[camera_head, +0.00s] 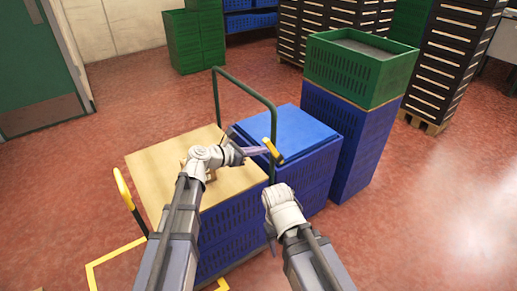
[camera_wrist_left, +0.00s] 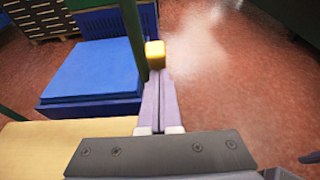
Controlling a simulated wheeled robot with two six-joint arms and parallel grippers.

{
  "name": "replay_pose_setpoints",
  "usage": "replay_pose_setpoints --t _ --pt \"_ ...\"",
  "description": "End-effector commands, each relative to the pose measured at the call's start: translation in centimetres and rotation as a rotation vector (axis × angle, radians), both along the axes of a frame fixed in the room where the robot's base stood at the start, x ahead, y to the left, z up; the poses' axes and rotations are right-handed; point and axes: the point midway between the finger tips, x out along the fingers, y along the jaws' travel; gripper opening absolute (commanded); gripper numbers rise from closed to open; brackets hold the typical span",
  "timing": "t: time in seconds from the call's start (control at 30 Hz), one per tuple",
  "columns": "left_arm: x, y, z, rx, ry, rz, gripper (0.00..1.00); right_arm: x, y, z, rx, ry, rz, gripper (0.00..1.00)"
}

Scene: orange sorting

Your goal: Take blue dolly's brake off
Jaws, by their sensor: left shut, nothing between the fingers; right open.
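A yellow-tipped lever (camera_head: 272,151) stands by the green handle frame (camera_head: 217,100) at the blue stack with a closed blue top (camera_head: 290,128). In the left wrist view its yellow end (camera_wrist_left: 155,53) is just beyond my fingertips. My left gripper (camera_head: 262,150) is shut and empty, its fingers at the lever; I cannot tell whether they touch. It also shows in the left wrist view (camera_wrist_left: 160,90). My right gripper (camera_head: 281,193) is lower, in front of the blue stack; its fingers are hard to make out. The dolly bases are mostly hidden.
A wooden board (camera_head: 155,170) tops the blue crates below my left arm. Another yellow lever (camera_head: 123,187) stands at its left. A green crate on a blue stack (camera_head: 360,65) stands at the right. Yellow floor lines (camera_head: 105,260) run at the lower left. Open red floor lies at the right.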

Motion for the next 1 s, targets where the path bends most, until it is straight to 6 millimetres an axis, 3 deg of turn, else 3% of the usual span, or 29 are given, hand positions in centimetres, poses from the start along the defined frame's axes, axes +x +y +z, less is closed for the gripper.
replay_pose_setpoints --t 0.37,0.8,1.0 --pt "0.6 -0.7 1.4 0.066 0.049 -0.002 0.0 0.0 0.0 3.1 0.0 0.0 0.0 0.5" --pt "2.8 -3.5 4.0 0.348 0.253 -0.005 0.0 0.0 0.0 12.1 0.0 0.0 0.0 0.5" --pt "3.9 -4.9 4.2 0.488 0.355 -0.003 0.0 0.0 0.0 14.9 0.0 0.0 -0.001 0.5"
